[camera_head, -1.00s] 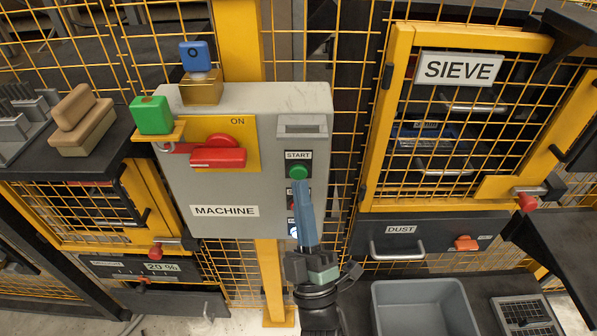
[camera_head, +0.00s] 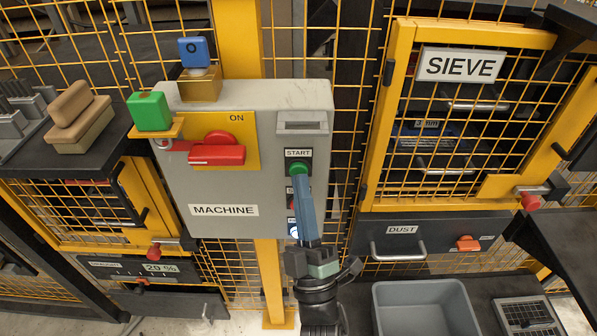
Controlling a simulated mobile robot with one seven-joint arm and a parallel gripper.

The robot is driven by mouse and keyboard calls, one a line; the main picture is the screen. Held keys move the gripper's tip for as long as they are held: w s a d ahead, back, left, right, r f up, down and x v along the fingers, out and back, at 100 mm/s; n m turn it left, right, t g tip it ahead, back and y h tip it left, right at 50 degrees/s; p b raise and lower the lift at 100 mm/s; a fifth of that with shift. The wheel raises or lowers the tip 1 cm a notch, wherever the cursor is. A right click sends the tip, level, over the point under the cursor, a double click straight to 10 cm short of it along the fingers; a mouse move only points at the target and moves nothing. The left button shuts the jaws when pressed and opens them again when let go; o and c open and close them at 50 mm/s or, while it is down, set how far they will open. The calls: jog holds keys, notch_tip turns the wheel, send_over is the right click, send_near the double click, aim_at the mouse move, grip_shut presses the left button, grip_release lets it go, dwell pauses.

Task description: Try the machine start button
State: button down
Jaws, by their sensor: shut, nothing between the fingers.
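The green START button (camera_head: 298,168) sits under its START label on the right side of the grey MACHINE box (camera_head: 215,190). My gripper (camera_head: 300,180) is shut and empty. It reaches up from below, and its fingertips are at the lower edge of the button and hide part of it. I cannot tell for sure whether they touch. My fingers also partly cover a red button (camera_head: 291,202) and a lit white-blue one (camera_head: 294,231) below it.
A red ON switch (camera_head: 217,152) sits on the yellow plate at the left of the box. The SIEVE door (camera_head: 460,66) and a grey bin (camera_head: 425,308) are at the right.

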jog(key=shift+w+b, duration=0.4)
jog(key=shift+b, duration=0.05)
dwell(0.6)
jog(key=shift+s, duration=0.85)
jog(key=shift+s+p, duration=0.1)
jog(key=shift+p, duration=0.2)
jog(key=s+p, duration=0.1)
jog(key=s, duration=0.3)
jog(key=shift+s, duration=0.4)
dwell(0.4)
